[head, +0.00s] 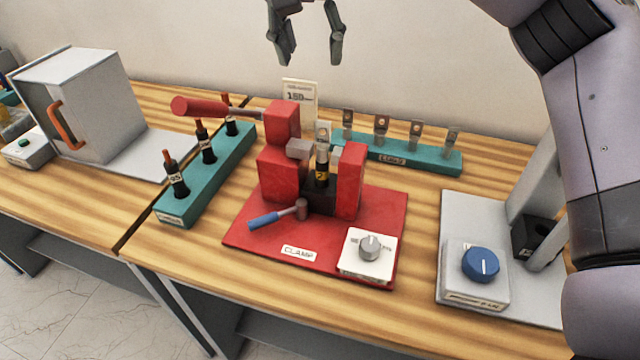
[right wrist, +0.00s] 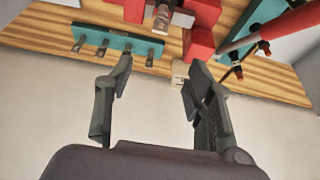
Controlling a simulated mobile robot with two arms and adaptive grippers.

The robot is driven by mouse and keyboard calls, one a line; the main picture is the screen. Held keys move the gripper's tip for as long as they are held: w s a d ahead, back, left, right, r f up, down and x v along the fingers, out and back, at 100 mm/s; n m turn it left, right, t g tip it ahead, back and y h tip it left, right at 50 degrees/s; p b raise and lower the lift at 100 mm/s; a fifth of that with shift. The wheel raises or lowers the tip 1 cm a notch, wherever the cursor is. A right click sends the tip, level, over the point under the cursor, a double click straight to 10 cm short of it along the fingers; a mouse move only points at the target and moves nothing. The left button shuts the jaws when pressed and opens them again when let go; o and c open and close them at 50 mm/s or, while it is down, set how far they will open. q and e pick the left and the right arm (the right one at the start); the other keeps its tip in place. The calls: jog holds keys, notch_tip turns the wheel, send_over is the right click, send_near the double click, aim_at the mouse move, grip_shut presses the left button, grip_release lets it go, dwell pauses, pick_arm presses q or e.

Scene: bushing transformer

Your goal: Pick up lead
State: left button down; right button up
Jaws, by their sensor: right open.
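The leads look like flat metal tabs with holes, several in a row, such as one lead (head: 381,128). They stand upright in a low teal rack (head: 430,160) with a small label, behind the red clamp. The right wrist view also shows the rack (right wrist: 115,36) and a lead (right wrist: 102,48) at the upper left. My right gripper (head: 311,55) is open and empty, high near the back wall, up and left of the rack and apart from it. Its two fingers (right wrist: 158,72) are spread in the right wrist view. My left gripper is not in view.
A teal bushing rack (head: 180,207) stands left; a blue-knob unit (head: 480,266) right.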

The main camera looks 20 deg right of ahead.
jog(key=f, duration=0.1)
send_near(322, 122)
jog(key=x, duration=0.5)
jog(key=p+x, duration=0.3)
jog(key=x, duration=0.2)
jog(key=shift+w+d+f, duration=0.1)
jog(key=shift+d+f, duration=0.05)
jog(key=shift+f, duration=0.15)
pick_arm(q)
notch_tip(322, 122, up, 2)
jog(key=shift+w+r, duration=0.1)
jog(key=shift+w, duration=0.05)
pick_arm(e)
grip_shut()
jog(key=shift+r, duration=0.1)
dwell(0.4)
